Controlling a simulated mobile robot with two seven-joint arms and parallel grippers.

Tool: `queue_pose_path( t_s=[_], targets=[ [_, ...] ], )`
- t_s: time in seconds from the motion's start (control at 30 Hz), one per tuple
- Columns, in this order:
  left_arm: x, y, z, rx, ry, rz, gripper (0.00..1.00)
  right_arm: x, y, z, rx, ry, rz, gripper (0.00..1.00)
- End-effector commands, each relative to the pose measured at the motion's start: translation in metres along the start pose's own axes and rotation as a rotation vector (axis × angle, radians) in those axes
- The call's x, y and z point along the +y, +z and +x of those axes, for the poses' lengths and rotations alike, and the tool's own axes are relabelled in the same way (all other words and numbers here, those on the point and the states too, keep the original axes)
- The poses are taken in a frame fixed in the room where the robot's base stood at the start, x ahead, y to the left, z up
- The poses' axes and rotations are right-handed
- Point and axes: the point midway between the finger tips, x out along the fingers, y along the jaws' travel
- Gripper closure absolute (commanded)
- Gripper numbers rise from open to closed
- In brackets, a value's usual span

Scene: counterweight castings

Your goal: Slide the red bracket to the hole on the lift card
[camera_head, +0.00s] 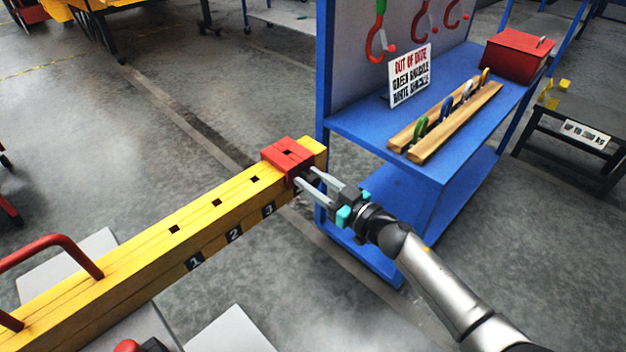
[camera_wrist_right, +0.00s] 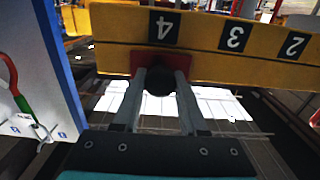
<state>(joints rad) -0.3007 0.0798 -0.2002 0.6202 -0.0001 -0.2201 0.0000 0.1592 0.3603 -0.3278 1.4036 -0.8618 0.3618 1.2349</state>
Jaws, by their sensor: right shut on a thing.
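The red bracket (camera_head: 287,157) sits around the yellow beam (camera_head: 130,262) near its far end, with a dark hole in its top. Several square holes run along the beam's top, with black number plates 1, 2 and 3 on its side. In the right wrist view the red bracket (camera_wrist_right: 140,63) shows just below plate 4 (camera_wrist_right: 164,29). My right gripper (camera_head: 302,181) is shut on the bracket's near side, its fingers around a dark round part (camera_wrist_right: 158,80). My left gripper is out of view. I cannot make out a lift card.
A blue bench (camera_head: 375,125) stands right of the beam's end, close to my right arm. It carries a wooden rack (camera_head: 445,122) of shackles, an out-of-date shackle sign (camera_head: 410,75) and a red box (camera_head: 515,55). A dark stand (camera_head: 570,140) is farther right. Floor behind the beam is clear.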

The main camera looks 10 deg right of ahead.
Motion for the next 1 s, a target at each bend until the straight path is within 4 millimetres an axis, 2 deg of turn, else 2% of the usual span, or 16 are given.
queue_pose_path(
  t_s=[0.27, 0.37, 0.6, 0.7, 1.0],
  targets=[
    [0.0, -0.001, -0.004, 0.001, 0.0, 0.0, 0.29, -0.006, 0.0, 0.0, -0.002, -0.001, 0.002, 1.0],
    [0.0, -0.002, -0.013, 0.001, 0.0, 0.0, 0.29, -0.024, -0.001, 0.0, -0.003, -0.004, 0.006, 1.0],
    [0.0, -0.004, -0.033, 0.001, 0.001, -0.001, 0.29, -0.078, 0.0, -0.001, -0.002, -0.006, 0.008, 1.0],
    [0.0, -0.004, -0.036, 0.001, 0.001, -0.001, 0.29, -0.089, 0.0, -0.001, -0.002, -0.003, 0.005, 1.0],
    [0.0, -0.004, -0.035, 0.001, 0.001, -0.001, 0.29, -0.091, 0.002, -0.001, -0.003, 0.0, 0.0, 1.0]
  ],
)
